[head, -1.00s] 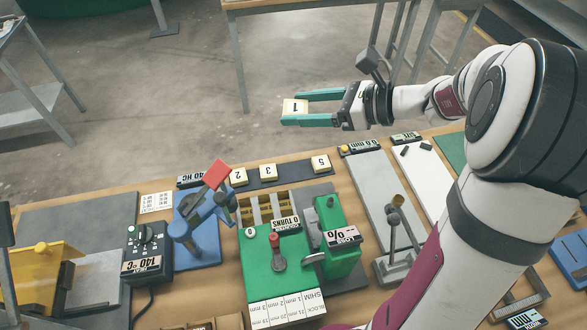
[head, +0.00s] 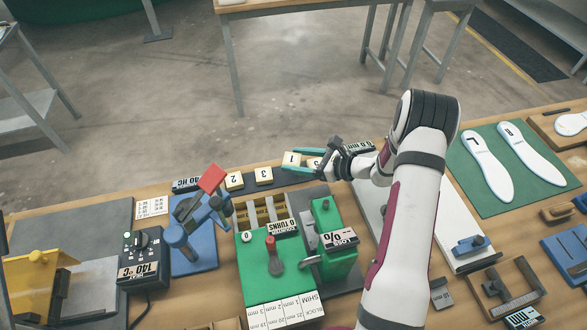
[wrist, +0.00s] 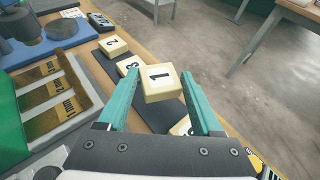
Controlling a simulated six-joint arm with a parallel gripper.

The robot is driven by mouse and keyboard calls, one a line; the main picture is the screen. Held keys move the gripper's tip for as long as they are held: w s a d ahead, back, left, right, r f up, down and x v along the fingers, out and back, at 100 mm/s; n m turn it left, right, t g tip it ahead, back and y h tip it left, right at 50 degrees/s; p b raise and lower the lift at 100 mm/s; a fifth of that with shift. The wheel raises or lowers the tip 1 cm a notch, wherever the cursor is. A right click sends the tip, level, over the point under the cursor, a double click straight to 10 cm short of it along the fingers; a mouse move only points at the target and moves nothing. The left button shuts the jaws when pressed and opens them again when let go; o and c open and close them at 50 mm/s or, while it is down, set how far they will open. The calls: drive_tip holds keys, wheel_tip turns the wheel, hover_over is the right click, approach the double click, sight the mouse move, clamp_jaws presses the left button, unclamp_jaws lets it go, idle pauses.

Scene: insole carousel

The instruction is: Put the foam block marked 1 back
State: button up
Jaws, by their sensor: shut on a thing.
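The cream foam block marked 1 (head: 291,159) is between the teal fingers of my gripper (head: 297,159), which is shut on it. In the wrist view the block (wrist: 160,84) sits at the fingertips (wrist: 162,88), its number facing up. It is over the dark strip (wrist: 151,115), between the block marked 3 (wrist: 127,66) and another block (wrist: 182,127) partly hidden by my gripper. The head view shows the blocks marked 2 (head: 234,181) and 3 (head: 264,176) to its left. The exact gap to the strip cannot be told.
A blue stand with a red-topped lever (head: 211,180) is at the left. The bench's back edge runs just behind the strip.

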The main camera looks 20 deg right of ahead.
drive_tip(key=shift+w+a+f, duration=0.15)
drive_tip(key=shift+a+f, duration=0.05)
drive_tip(key=shift+f, duration=0.95)
drive_tip(key=shift+w+a+f, duration=0.15)
drive_tip(key=shift+f, duration=1)
drive_tip(key=o, duration=1.4)
drive_tip(key=shift+f, duration=0.1)
drive_tip(key=shift+o, duration=0.2)
drive_tip(key=shift+s+d+r, duration=0.1)
drive_tip(key=shift+r, duration=0.1)
drive_tip(key=v, duration=1.1)
drive_tip(key=shift+s+d+r, duration=0.1)
drive_tip(key=shift+s+d, duration=0.15)
